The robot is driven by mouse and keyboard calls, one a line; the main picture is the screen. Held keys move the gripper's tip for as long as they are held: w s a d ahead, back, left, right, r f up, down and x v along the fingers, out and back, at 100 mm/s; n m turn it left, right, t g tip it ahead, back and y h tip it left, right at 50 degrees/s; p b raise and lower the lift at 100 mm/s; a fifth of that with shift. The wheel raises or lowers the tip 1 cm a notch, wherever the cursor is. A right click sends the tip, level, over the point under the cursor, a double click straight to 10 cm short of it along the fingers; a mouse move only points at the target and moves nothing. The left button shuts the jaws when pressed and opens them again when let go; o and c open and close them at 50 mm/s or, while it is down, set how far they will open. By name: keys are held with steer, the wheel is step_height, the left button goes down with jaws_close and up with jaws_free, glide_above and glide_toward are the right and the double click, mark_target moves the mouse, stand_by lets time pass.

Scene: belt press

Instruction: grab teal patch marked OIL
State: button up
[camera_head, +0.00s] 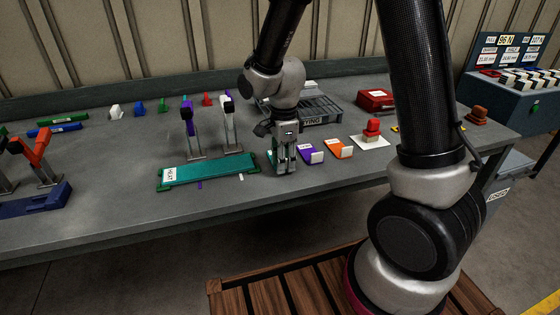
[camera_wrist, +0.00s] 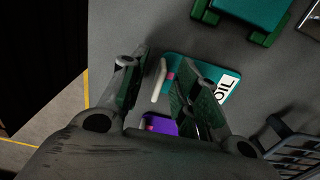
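The teal patch marked OIL (camera_wrist: 208,71) lies flat on the table and shows in the wrist view, with its white label at its right end and a pale upright tab (camera_wrist: 158,80) at its left end. My gripper (camera_wrist: 160,76) is open, with one finger on each side of the tab. The right finger hides part of the patch. I cannot tell whether either finger touches the tab. In the head view my gripper (camera_head: 284,165) points down at the table and hides most of the patch.
A purple patch (camera_head: 308,154) lies close beside it, with an orange patch (camera_head: 339,149) and a red-handled piece (camera_head: 371,132) further right. A teal press plate (camera_head: 205,171) is to the left. A grey rack (camera_head: 315,108) stands behind.

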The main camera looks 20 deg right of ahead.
steer(key=shift+f, duration=0.1)
steer(key=shift+c, duration=0.3)
jaws_close()
step_height(320, 180, up, 10)
steer(key=shift+r, duration=0.1)
stand_by(0.4)
